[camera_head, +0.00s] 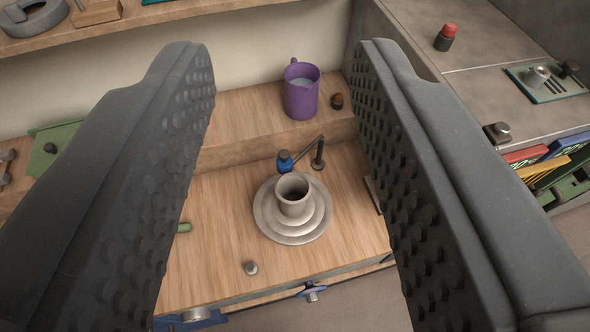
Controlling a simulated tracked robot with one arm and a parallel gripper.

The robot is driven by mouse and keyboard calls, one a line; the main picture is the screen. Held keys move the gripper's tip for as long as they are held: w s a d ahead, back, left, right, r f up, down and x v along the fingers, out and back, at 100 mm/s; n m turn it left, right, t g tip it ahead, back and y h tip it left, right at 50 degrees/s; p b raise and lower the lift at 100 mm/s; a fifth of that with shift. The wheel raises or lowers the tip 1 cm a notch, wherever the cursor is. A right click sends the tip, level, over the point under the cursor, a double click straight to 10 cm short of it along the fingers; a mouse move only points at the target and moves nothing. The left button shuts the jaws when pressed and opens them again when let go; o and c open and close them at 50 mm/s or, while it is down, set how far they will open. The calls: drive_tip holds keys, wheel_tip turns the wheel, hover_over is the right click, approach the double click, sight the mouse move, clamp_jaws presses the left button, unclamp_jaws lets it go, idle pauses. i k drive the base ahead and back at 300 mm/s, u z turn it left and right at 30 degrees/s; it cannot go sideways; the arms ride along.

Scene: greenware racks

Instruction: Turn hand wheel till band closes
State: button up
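A grey pot (293,196) stands upright at the centre of a round, stepped grey wheel (284,232) on the wooden bench. A blue-tipped tool (284,161) on a dark jointed post (318,155) reaches to the pot's back rim; I cannot tell whether it touches. I cannot make out a band on the pot's wall. Below the bench's front edge is a small blue and grey fitting (313,294); I cannot tell if it turns. My gripper (282,70) is open, its two dark studded fingers wide apart at left and right, with nothing between them in contact.
A purple jug (301,98) and a small dark, brown-topped item (337,101) stand on the raised ledge behind. A grey knob (250,268) lies near the front edge. A grey counter (470,45) with a red-capped item (446,36) and coloured racks (545,165) is at right.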

sight(311, 291)
drive_tip(key=u, duration=0.3)
drive_tip(key=k, duration=0.95)
drive_tip(key=z, duration=0.35)
